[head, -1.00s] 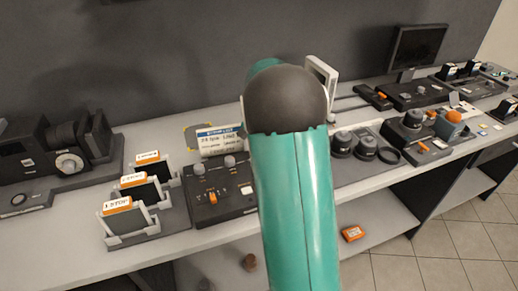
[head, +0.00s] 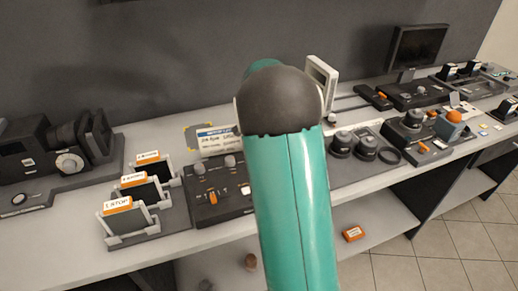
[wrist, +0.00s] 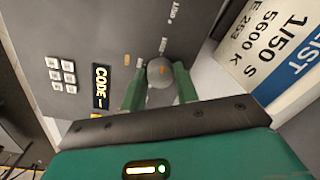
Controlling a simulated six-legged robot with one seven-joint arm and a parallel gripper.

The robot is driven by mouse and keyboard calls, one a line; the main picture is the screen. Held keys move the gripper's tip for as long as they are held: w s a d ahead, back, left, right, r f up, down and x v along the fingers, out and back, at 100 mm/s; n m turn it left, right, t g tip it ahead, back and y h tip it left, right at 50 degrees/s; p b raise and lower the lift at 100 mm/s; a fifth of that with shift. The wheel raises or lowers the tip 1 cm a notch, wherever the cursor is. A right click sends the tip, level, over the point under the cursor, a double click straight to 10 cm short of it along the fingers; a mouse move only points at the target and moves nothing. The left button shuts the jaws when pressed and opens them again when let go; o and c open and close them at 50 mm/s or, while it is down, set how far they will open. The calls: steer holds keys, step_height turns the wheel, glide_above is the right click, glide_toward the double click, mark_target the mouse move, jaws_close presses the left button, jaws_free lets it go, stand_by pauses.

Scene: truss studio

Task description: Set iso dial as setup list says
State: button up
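In the wrist view, my gripper (wrist: 160,80) has its two green fingers on either side of a round grey dial knob (wrist: 160,71) with an orange mark. I cannot tell whether both fingers touch it. Small print beside the knob is mostly too blurred to read. The setup list (wrist: 280,50) stands at the right, showing "1/50 S", "E 253" and "5600 K". In the head view, the setup list (head: 216,141) stands behind a dark control box (head: 205,205) with grey knobs and an orange switch. My arm hides my gripper there.
In the wrist view, a keypad (wrist: 62,75) and a "CODE" display (wrist: 101,87) lie left of the knob. In the head view, labelled cards in a rack (head: 160,220) and a camera (head: 70,150) stand at the left. Lenses (head: 365,148) lie at the right.

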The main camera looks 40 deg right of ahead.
steer(key=o, duration=0.4)
steer(key=shift+r, duration=0.1)
steer(key=r, duration=1.3)
steer(key=shift+s+d+r, duration=0.1)
steer(key=shift+s+r, duration=0.25)
